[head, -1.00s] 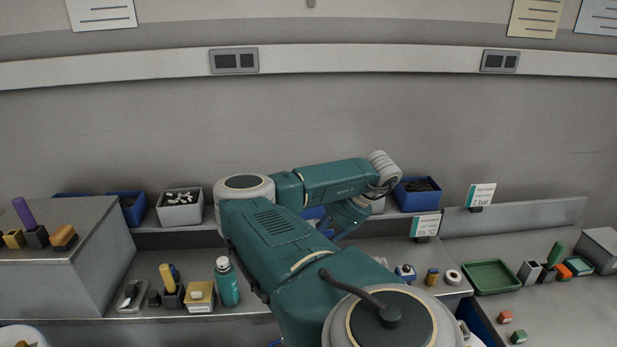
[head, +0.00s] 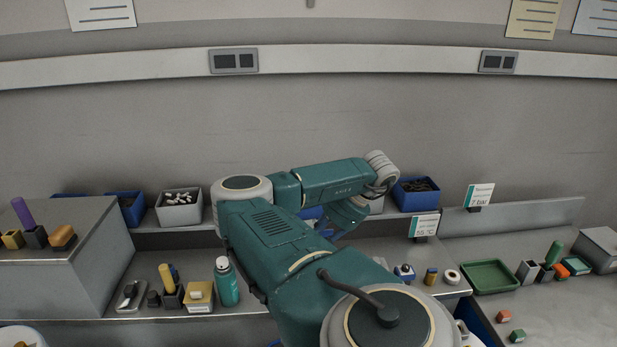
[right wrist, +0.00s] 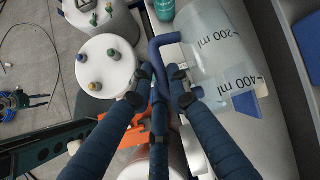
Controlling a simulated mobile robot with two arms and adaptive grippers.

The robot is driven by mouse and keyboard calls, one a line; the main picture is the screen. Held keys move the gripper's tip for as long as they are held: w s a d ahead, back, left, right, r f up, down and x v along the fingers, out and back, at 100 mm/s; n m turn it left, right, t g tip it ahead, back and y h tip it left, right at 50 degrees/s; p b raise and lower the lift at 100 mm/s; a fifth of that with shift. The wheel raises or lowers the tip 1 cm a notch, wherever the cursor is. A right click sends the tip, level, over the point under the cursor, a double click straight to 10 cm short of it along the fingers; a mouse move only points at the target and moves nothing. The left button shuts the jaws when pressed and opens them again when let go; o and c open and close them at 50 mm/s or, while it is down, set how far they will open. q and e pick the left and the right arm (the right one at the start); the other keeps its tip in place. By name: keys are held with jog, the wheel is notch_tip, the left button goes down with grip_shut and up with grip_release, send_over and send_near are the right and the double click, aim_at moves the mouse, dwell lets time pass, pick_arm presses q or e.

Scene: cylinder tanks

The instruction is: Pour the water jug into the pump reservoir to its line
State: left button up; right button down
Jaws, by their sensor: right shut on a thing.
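In the right wrist view a clear jug (right wrist: 208,45) with a blue handle (right wrist: 158,58) lies to the right of my fingers. It carries 200 ml and 400 ml marks; its water level cannot be made out. In the head view my arm crosses the bench and the jug cannot be made out. I cannot tell which thing is the pump reservoir. My left gripper is in neither view.
White cylinders with coloured knobs (right wrist: 107,64) stand left of the jug in the wrist view.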

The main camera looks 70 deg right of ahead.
jog(key=shift+d+r, duration=0.1)
dwell(0.3)
jog(key=shift+t, duration=0.3)
jog(key=shift+s+d, duration=0.1)
jog(key=shift+s, duration=0.05)
jog(key=shift+w, duration=0.2)
dwell(0.4)
jog(key=shift+w+r+g, duration=0.15)
jog(key=shift+g, duration=0.55)
jog(key=shift+a, duration=0.2)
